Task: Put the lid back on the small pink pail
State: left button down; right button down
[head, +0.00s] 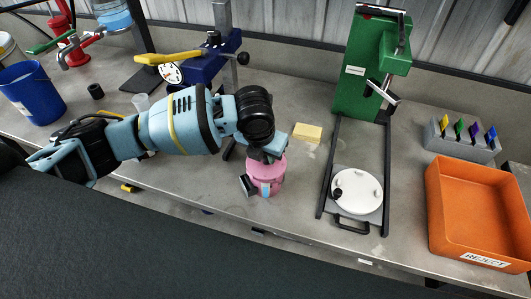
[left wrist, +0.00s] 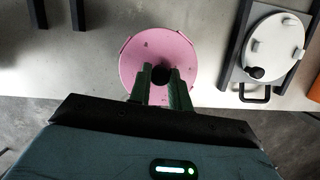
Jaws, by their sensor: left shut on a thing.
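The small pink pail (head: 265,187) stands on the grey bench below my left gripper (head: 264,154), with a pale blue patch on its side. A pink round lid (left wrist: 146,62) with small tabs at its rim shows in the left wrist view. My left gripper (left wrist: 162,78) is shut on the dark knob (left wrist: 160,74) at the lid's middle. In the head view the lid is at the pail's top, partly hidden by the gripper; I cannot tell whether it is fully seated. My right gripper is not in view.
A white round plate (head: 357,191) in a black frame lies right of the pail, below a green column (head: 368,65). An orange reject bin (head: 478,205) stands at the right. A dark blue stand (head: 205,65) is behind my arm.

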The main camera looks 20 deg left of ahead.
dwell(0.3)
pick_arm(q)
jog(key=c, duration=0.7)
grip_release()
jog(key=shift+r, duration=0.1)
jog(key=shift+r, duration=3.4)
grip_shut()
jog(key=shift+f, duration=0.1)
